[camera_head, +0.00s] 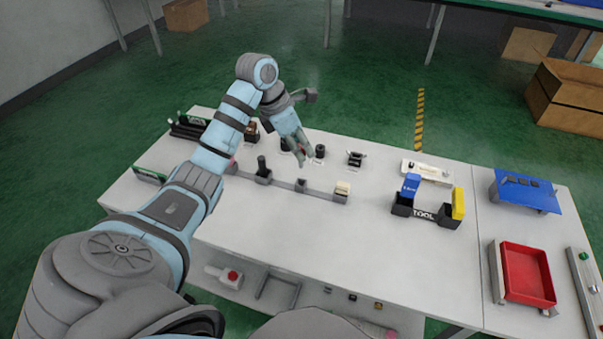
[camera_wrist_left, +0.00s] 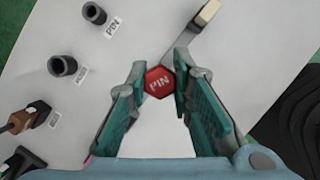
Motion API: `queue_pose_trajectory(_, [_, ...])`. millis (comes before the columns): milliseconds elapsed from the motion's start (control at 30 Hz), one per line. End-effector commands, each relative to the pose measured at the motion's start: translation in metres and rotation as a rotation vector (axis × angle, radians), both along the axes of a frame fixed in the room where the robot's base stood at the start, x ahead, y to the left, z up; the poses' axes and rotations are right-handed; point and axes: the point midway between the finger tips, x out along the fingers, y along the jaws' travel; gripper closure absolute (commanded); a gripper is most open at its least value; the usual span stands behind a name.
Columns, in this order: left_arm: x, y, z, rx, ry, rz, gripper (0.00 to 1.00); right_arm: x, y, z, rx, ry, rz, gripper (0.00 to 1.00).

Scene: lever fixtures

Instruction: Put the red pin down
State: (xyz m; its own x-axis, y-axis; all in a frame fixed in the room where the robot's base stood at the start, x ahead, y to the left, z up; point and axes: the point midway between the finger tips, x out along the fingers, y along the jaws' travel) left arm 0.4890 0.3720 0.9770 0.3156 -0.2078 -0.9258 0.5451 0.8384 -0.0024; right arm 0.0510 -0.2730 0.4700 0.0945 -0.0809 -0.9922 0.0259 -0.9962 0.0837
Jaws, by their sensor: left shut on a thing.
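The red pin (camera_wrist_left: 159,80) has a hexagonal head marked PIN and sits between the fingertips of my left gripper (camera_wrist_left: 161,82) in the left wrist view. In the head view my left gripper (camera_head: 301,158) is low over the middle of the table, shut on the pin, which is mostly hidden there. A black hollow holder (camera_wrist_left: 94,13) with a PIN label beside it stands apart from the pin, to the upper left. It also shows in the head view (camera_head: 320,151). I cannot tell whether the pin's lower end touches the table. My right gripper is in neither view.
A second black holder (camera_wrist_left: 62,66) stands beside the first. A rail with a black upright handle (camera_head: 262,167) and a cream block (camera_head: 343,187) lies in front of my gripper. A tool holder (camera_head: 427,210) and a red tray (camera_head: 526,273) stand to the right. The front tabletop is clear.

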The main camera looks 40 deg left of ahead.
Motion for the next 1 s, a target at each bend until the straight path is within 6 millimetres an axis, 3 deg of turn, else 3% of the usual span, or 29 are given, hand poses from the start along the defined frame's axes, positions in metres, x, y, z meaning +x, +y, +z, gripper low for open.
queue_pose_trajectory(100, [0.000,-0.001,-0.027,-0.001,0.001,0.000,1.00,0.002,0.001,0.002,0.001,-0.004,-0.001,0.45])
queue_pose_trajectory(400, [0.001,-0.001,-0.077,-0.001,0.000,0.000,1.00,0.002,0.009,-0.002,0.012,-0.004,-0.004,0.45])
queue_pose_trajectory(800, [0.001,-0.001,-0.085,0.001,-0.004,-0.001,1.00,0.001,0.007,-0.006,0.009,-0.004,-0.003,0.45])
queue_pose_trajectory(833, [0.001,-0.001,-0.084,0.001,-0.004,-0.001,0.75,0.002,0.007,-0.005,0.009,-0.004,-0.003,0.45])
queue_pose_trajectory(933, [0.001,-0.001,-0.084,0.000,-0.004,0.000,0.59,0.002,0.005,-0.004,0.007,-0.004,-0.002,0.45])
queue_pose_trajectory(1000, [0.001,-0.001,-0.083,0.000,-0.004,0.000,0.59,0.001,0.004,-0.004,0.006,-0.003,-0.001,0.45])
